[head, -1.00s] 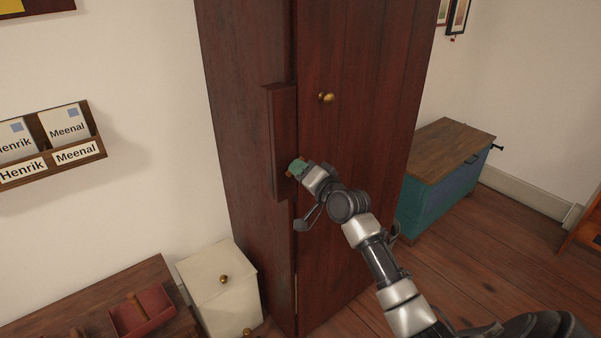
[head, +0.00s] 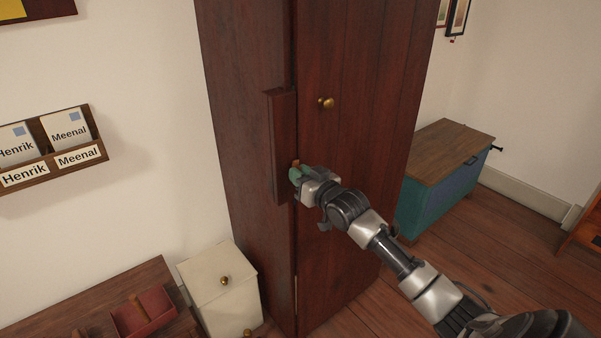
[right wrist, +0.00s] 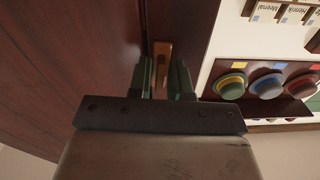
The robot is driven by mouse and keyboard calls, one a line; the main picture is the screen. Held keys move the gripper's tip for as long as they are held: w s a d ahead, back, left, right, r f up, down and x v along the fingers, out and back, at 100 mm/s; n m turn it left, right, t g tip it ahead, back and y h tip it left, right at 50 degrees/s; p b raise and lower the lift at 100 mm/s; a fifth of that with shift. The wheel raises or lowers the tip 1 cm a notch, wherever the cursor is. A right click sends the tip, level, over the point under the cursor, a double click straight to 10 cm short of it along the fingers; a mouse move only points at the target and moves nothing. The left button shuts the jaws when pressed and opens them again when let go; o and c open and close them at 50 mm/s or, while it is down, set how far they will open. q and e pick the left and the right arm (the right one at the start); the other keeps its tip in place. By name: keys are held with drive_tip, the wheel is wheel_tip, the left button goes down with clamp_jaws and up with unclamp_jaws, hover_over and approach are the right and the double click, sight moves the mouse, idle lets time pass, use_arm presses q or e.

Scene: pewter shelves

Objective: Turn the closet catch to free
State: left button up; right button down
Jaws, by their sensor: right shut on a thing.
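The dark red-brown closet (head: 350,60) stands in the middle of the head view, its door shut or nearly so. The catch (right wrist: 162,62) is a small orange-brown wooden bar at the closet's edge, seen upright between my fingers in the right wrist view. In the head view only a small bit of the catch (head: 296,162) shows above my fingers. My right gripper (head: 296,174) has green fingers, which are shut on the catch; it also shows in the right wrist view (right wrist: 163,80). Fingers hide much of the catch. My left gripper is not in view.
A raised dark wooden strip (head: 283,130) runs beside the catch. A brass knob (head: 326,103) is on the door above my gripper. A teal chest (head: 440,190) stands right of the closet, a cream bin (head: 222,300) at lower left.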

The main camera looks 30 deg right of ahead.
drive_tip(key=shift+f+n, duration=0.1)
drive_tip(key=shift+n, duration=0.5)
drive_tip(key=c, duration=1.2)
unclamp_jaws()
drive_tip(key=shift+c, duration=0.2)
drive_tip(key=s, duration=1.1)
drive_tip(key=shift+d+b, duration=0.4)
drive_tip(key=shift+d, duration=0.05)
drive_tip(key=shift+w, duration=0.1)
